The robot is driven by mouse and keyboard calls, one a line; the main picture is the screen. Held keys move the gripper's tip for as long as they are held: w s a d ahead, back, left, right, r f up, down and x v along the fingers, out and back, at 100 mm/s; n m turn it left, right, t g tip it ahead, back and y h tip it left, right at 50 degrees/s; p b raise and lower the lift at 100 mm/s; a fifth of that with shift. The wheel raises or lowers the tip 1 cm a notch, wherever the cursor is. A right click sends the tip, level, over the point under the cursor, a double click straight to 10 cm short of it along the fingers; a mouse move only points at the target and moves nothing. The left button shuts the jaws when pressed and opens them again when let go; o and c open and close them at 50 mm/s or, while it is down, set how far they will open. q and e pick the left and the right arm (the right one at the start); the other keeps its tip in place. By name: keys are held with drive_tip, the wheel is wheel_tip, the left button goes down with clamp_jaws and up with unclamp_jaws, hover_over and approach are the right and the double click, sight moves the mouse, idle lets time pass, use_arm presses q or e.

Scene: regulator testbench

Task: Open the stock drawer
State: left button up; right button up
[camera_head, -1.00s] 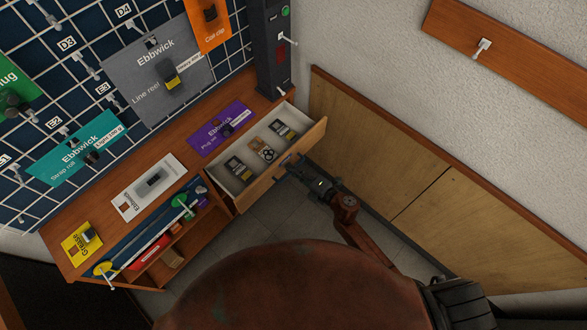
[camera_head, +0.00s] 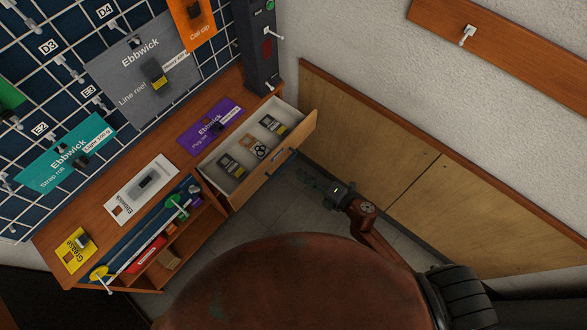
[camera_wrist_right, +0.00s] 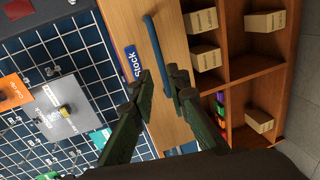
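The stock drawer (camera_head: 265,172) stands pulled out of the wooden bench, and its pale inside shows several small dark and brown packs. Its blue bar handle (camera_head: 281,163) is on the wooden front; the handle (camera_wrist_right: 155,50) and a blue "Stock" label (camera_wrist_right: 133,66) also show in the right wrist view. My left gripper is not in view.
The bench top (camera_head: 160,148) holds purple, white and yellow cards with small items. A pegboard (camera_head: 75,100) rises behind it. Wooden wall panels (camera_head: 390,165) stand to the right. Open shelves with boxes (camera_wrist_right: 264,22) show in the right wrist view.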

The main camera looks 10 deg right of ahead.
drive_tip(key=shift+v, duration=1.3)
